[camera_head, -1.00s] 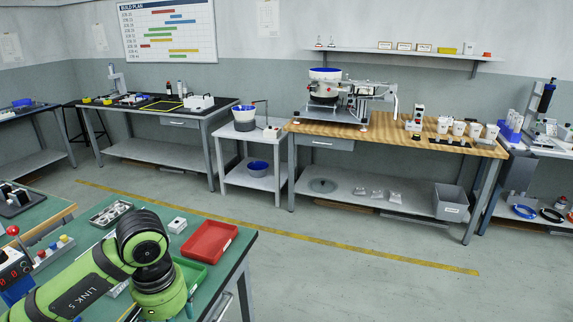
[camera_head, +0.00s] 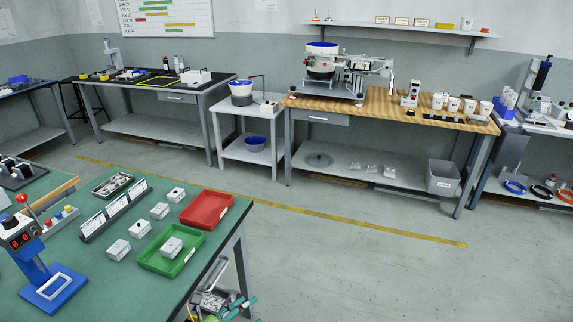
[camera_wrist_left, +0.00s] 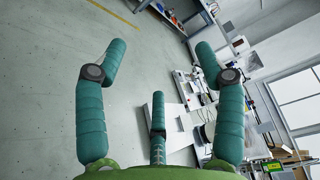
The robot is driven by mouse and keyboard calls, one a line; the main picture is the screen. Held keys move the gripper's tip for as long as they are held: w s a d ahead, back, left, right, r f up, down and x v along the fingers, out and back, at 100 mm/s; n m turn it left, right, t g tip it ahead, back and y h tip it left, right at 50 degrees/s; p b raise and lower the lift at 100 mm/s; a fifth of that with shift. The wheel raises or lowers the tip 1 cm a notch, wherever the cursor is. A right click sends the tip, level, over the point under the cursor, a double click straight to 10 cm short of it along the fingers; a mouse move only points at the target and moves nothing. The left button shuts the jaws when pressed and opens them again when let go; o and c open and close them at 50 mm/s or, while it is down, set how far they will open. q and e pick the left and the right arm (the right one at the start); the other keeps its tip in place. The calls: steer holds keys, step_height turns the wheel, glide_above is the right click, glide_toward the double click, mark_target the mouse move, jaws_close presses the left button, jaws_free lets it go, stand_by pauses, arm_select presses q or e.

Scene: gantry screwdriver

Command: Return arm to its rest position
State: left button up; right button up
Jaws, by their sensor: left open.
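My left gripper (camera_wrist_left: 160,50) shows in the left wrist view with its teal fingers spread wide and nothing between them. Bare grey floor lies beyond the fingers, with benches at the right. In the head view my green left arm no longer lies over the green-topped table. Teal and grey parts (camera_head: 225,305) show low beside that table's right side at the bottom edge; I cannot tell whether they are my gripper. My right gripper is in neither view.
The green-topped table (camera_head: 90,265) holds a red tray (camera_head: 206,209), a green tray (camera_head: 160,262) with a grey-white box (camera_head: 172,247) in it, several loose boxes, and a blue-based screwdriver stand (camera_head: 52,290). Open floor (camera_head: 350,280) lies to its right.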

arm_select(q)
steer(key=s+a+f+n+g+y, duration=0.2)
steer(key=s+a+f+n+y, duration=0.3)
steer(key=s+f+n, duration=0.6)
steer(key=s+a+f+n+g+y, duration=0.1)
steer(key=s+a+f+n+y, duration=0.5)
steer(key=f, duration=0.8)
steer(key=s+f+n+g, duration=0.3)
steer(key=s+f+n, duration=0.1)
steer(key=s, duration=0.9)
steer(key=s+a+f+n+g+y, duration=0.1)
steer(key=s+f+n+g, duration=0.3)
steer(key=s, duration=0.9)
steer(key=shift+s+f+n+p, duration=0.3)
steer(key=shift+f+n, duration=0.35)
steer(key=shift+n, duration=0.35)
steer(key=shift+a, duration=0.1)
